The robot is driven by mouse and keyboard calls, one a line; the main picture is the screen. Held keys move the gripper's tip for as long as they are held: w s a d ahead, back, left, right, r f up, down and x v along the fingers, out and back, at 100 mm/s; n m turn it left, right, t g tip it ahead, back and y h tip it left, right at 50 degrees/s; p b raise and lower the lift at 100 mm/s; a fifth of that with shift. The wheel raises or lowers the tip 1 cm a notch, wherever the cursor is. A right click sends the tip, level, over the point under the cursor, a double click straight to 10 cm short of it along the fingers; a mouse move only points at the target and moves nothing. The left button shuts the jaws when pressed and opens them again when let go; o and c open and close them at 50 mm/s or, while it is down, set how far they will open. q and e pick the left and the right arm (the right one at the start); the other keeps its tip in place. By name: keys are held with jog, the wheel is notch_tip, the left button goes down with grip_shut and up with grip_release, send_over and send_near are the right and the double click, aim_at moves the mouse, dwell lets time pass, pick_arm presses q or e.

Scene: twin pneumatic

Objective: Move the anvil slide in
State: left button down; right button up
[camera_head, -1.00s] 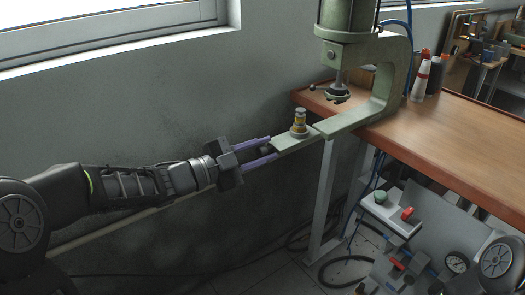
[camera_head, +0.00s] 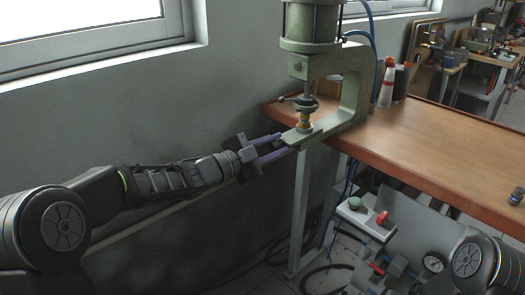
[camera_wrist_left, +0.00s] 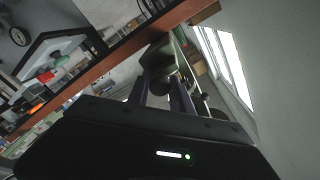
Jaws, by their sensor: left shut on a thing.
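The anvil slide (camera_head: 292,137) is a pale green plate at the front of the green press frame (camera_head: 354,88), at the bench's left corner. A small brass-coloured part (camera_head: 304,123) stands upright on it, directly below the press ram (camera_head: 306,104). Whether part and ram touch, I cannot tell. My left gripper (camera_head: 284,145) comes from the left with purple fingers, shut on the slide's outer end. In the left wrist view a dark round knob (camera_wrist_left: 158,87) shows between the fingers, with the green press metal (camera_wrist_left: 159,54) beyond. My right gripper is out of view.
The wooden bench (camera_head: 440,140) runs right from the press and is mostly clear. Below the bench edge is a control box with green and red buttons (camera_head: 382,218). The grey wall is close behind my left arm.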

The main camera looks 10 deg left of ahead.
pick_arm(q)
jog(key=shift+d+f, duration=0.1)
jog(key=shift+f, duration=0.2)
jog(key=c, duration=1.2)
grip_release()
jog(key=shift+c, duration=0.2)
jog(key=shift+o, duration=0.4)
jog(key=shift+w+d, duration=0.15)
jog(key=shift+r, duration=0.1)
jog(key=shift+s+a, duration=0.2)
jog(key=shift+a, duration=0.15)
jog(key=v, duration=0.7)
jog(key=shift+s, duration=0.1)
